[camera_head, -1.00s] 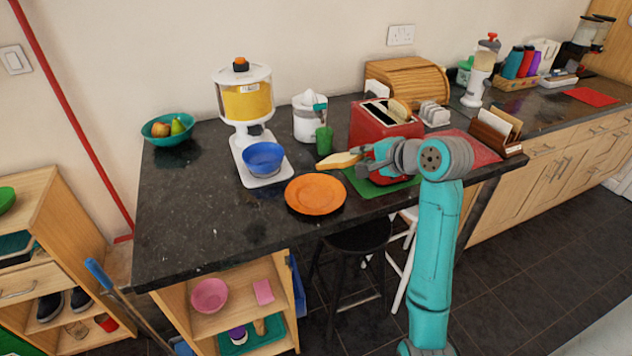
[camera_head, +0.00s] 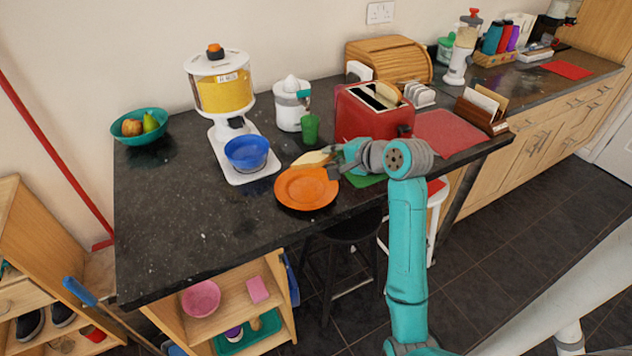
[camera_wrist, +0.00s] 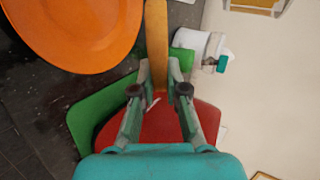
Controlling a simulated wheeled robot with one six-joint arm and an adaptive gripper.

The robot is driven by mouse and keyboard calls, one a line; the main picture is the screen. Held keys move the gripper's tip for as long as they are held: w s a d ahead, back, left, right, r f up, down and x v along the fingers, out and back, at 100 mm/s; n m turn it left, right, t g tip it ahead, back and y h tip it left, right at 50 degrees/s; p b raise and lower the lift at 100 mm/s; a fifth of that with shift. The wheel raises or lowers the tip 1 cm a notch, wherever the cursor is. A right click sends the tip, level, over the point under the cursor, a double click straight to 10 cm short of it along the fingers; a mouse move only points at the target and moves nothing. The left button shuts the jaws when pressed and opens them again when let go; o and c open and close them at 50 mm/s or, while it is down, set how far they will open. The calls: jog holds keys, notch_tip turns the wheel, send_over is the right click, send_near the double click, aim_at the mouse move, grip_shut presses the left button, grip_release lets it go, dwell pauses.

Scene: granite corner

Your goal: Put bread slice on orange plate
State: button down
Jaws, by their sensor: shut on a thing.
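My gripper (camera_head: 332,160) is shut on a bread slice (camera_head: 311,158), pale with a brown crust. The slice is at the back edge of the orange plate (camera_head: 307,190) in the head view. In the wrist view the slice (camera_wrist: 157,40) is edge-on between the fingers of my gripper (camera_wrist: 158,88). The plate (camera_wrist: 75,30) is to its left there, with a narrow gap in the picture. The plate lies empty near the counter's front edge. The slice's height above the counter is hard to tell.
A blue bowl (camera_head: 246,153) under a cereal dispenser (camera_head: 222,85) is left of the plate. A green cup (camera_head: 310,128) and white juicer (camera_head: 290,103) are behind. A red toaster (camera_head: 370,115) stands to the right. The counter (camera_head: 180,215) is clear at left.

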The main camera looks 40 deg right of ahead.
jog(key=shift+f, duration=1.85)
jog(key=c, duration=1.4)
grip_release()
jog(key=shift+o, duration=0.2)
jog(key=shift+s, duration=0.15)
jog(key=v, duration=0.7)
jog(key=shift+s+r, duration=0.2)
jog(key=shift+s, duration=0.15)
notch_tip(320, 180, up, 8)
jog(key=s, duration=0.2)
jog(key=shift+s+f, duration=0.25)
jog(key=shift+s, duration=0.05)
